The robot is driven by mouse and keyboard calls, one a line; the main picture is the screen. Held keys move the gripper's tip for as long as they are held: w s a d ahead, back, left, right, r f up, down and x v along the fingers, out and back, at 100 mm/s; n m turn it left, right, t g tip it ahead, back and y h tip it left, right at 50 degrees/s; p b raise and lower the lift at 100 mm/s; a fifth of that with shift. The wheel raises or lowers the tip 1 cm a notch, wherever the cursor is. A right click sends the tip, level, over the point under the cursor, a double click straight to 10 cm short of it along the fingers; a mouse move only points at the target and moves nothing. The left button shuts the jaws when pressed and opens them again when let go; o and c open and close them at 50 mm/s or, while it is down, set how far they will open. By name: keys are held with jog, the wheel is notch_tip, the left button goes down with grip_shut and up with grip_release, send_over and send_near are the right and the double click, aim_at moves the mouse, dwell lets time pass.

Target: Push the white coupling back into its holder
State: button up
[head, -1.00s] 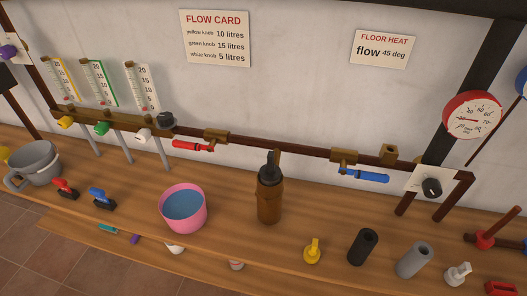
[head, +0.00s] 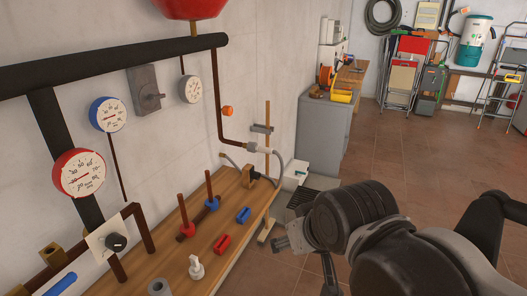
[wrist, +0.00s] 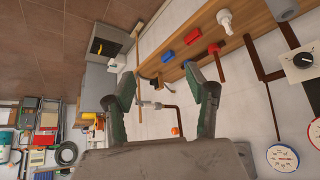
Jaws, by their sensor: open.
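A small white coupling (head: 252,147) shows in the head view at the end of a brown wall pipe, close to an upright wooden post (head: 267,112) with a grey clamp-like bracket (head: 262,129). I cannot tell which part is its holder or whether the coupling is seated. In the wrist view the coupling (wrist: 152,105) lies beyond my fingers, between the pipe and the post. My gripper (wrist: 162,76) is open and empty, its green-grey fingers spread wide and apart from the coupling.
The wooden bench carries a white fitting (head: 196,268), a red block (head: 222,243), a blue block (head: 243,215) and upright handles. An orange knob (head: 227,111) and gauges are on the wall. A grey cabinet (head: 322,135) stands beyond the bench. Open tiled floor lies to the right.

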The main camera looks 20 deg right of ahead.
jog(key=shift+c, duration=0.2)
jog(key=shift+r, duration=0.1)
jog(key=shift+c, duration=0.8)
jog(key=w+d+r+n+g+p, duration=0.1)
jog(key=w+r, duration=0.3)
jog(key=w, duration=0.4)
jog(key=w+d+r+n+g+y+p, duration=0.1)
jog(key=w+d+r+n, duration=0.1)
jog(key=w+r, duration=0.35)
jog(key=w+d+r+n+p, duration=0.1)
jog(key=w+r, duration=0.2)
jog(key=w, duration=0.6)
jog(key=n+g+y+p, duration=0.2)
jog(key=n+p, duration=0.1)
jog(key=n, duration=0.2)
send_over(266, 148)
jog(key=s+d, duration=0.3)
jog(key=d, duration=0.1)
notch_tip(266, 148, down, 7)
jog(key=x, duration=0.4)
jog(key=p+x, duration=0.1)
jog(key=x, duration=0.8)
jog(key=shift+s+a+f, duration=0.15)
jog(key=shift+a+f, duration=0.15)
jog(key=shift+f, duration=0.1)
grip_shut()
